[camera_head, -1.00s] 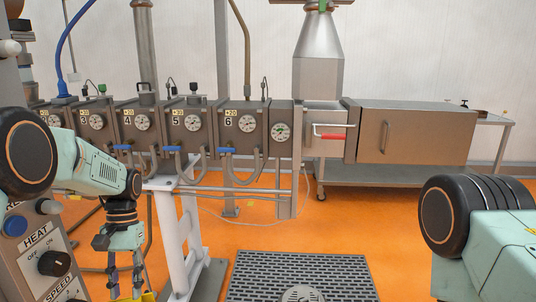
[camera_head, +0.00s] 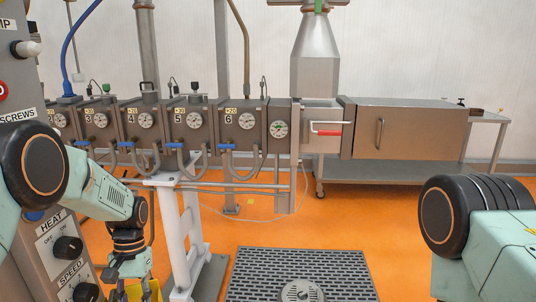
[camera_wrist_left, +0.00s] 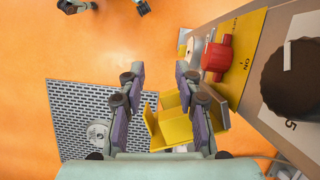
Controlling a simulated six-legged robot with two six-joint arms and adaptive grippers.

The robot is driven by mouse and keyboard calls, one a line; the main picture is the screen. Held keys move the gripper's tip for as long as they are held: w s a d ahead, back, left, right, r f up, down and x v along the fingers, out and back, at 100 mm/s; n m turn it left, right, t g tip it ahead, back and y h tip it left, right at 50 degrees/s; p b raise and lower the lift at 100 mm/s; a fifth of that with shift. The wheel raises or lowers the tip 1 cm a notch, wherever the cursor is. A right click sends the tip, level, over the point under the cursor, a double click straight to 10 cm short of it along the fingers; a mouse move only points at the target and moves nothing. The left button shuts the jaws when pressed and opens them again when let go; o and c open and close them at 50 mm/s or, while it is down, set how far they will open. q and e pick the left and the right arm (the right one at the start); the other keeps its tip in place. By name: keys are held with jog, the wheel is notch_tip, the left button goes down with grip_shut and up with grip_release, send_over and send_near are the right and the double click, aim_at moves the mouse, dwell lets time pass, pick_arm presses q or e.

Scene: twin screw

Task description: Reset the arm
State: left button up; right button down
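My left arm comes in from the left in the head view. My left gripper (camera_head: 134,290) points down near the bottom edge, beside the control panel (camera_head: 52,248) with the HEAT and SPEED knobs. In the left wrist view the two fingers of my left gripper (camera_wrist_left: 159,76) stand apart with nothing held between them. A yellow open box-like part (camera_wrist_left: 172,128) shows below and partly behind the right finger. A red switch (camera_wrist_left: 216,57) on a yellow plate is just right of the fingers, apart from them. My right gripper is out of view; only part of the right arm shows.
A large black knob (camera_wrist_left: 289,75) is at the right of the wrist view. The extruder's numbered barrel sections (camera_head: 196,125) run across the back, with a white stand (camera_head: 182,235) ahead. A dark floor grate (camera_head: 262,270) lies at the bottom centre. Orange floor is open to its right.

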pick_arm(q)
jog(key=s+d+f+t, duration=0.1)
jog(key=s+d+f, duration=0.1)
jog(key=s+f, duration=0.6)
jog(key=s+d+f+t, duration=0.1)
jog(key=s+d+f, duration=0.2)
jog(key=s+f, duration=0.4)
jog(key=s+d+t, duration=0.1)
jog(key=s+t, duration=0.1)
jog(key=s, duration=1.5)
jog(key=shift+s+d+r+b, duration=0.2)
jog(key=shift+s+r+b, duration=0.15)
jog(key=shift+r+b, duration=0.1)
jog(key=shift+s, duration=0.1)
